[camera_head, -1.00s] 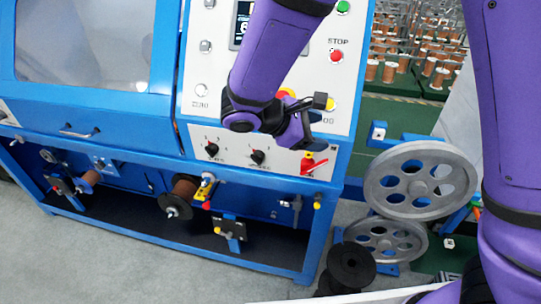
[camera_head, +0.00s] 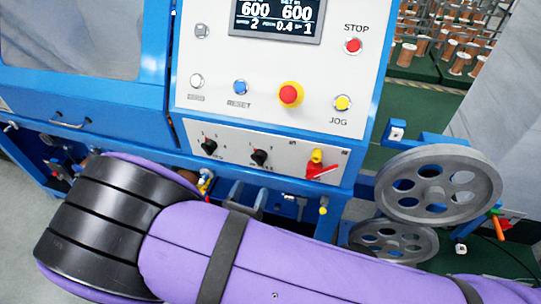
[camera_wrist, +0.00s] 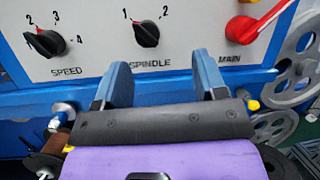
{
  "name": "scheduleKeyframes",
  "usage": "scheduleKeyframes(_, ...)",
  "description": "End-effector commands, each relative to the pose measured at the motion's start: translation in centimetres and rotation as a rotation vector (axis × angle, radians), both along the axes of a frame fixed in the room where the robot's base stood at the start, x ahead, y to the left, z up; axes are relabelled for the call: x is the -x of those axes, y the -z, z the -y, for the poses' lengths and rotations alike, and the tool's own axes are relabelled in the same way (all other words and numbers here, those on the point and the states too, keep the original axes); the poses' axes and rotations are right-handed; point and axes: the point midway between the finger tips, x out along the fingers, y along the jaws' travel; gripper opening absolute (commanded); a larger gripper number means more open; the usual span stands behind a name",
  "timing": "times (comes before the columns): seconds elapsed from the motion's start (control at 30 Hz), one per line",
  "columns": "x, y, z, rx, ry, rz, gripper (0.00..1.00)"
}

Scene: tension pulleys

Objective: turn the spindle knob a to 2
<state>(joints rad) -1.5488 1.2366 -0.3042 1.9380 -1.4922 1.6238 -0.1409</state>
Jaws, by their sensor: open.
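The black spindle knob (camera_head: 259,157) is on the white control panel, between the speed knob and the red main switch. In the wrist view the spindle knob (camera_wrist: 147,34) stands above the SPINDLE label, with marks 1 and 2 over it. In the head view my gripper (camera_head: 246,194) is mostly hidden behind my arm.
The speed knob (camera_wrist: 47,43) is to the left and the red main switch handle (camera_wrist: 258,22) to the right, both close by. A red emergency button (camera_head: 290,94) and a display (camera_head: 277,20) are above. A blue frame edge runs below the panel; grey pulleys (camera_head: 438,184) stand right.

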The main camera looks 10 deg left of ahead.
Motion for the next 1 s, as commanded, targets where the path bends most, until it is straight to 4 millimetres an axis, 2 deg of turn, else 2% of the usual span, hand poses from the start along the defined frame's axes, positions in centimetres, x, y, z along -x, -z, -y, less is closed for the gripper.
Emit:
scheduleKeyframes(0.03,0.8,1.0,-0.6,0.028,-0.038,0.011,0.65)
scheduleKeyframes(0.13,1.7,2.0,-1.4,0.062,-0.089,0.027,0.65)
scheduleKeyframes(0.33,1.4,2.3,-1.7,0.078,-0.113,0.036,0.65)
scheduleKeyframes(0.8,-5.6,-0.7,-1.2,0.076,-0.110,0.036,0.65)
scheduleKeyframes(1.0,-7.4,-1.4,-1.1,0.076,-0.111,0.034,0.65)
